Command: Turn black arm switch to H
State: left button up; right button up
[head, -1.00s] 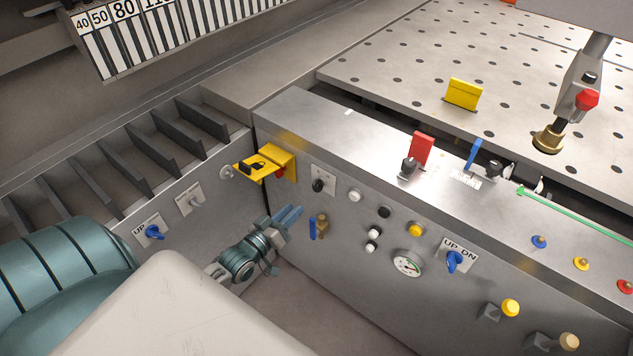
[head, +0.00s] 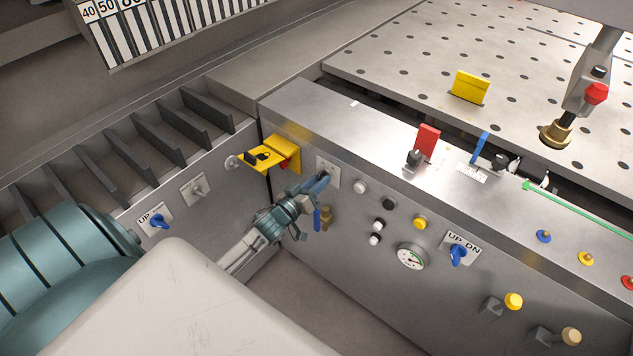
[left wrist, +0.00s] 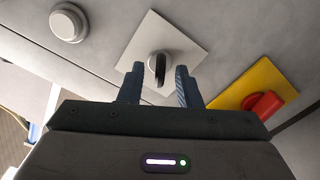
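The black arm switch (left wrist: 159,68) is a black knob on a light square plate (left wrist: 185,47) in the left wrist view. Its black lever points roughly toward the gripper. In the head view the plate (head: 333,180) is on the front panel, and my gripper largely hides the knob. My left gripper (head: 322,182) is open at the switch. In the left wrist view its two blue fingers (left wrist: 157,82) stand on either side of the lever, with gaps between. I cannot read any letters on the plate. My right gripper is not in view.
A yellow bracket (head: 285,148) with a red part is just left of the switch. A white button (head: 360,187) is to its right. A gauge (head: 411,256) and several knobs lie farther right.

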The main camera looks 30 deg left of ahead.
pick_arm(q)
jog(key=c, duration=0.7)
grip_shut()
jog(key=shift+m, duration=0.3)
jog(key=shift+m+b, duration=1.25)
jog(key=shift+m, duration=4.45)
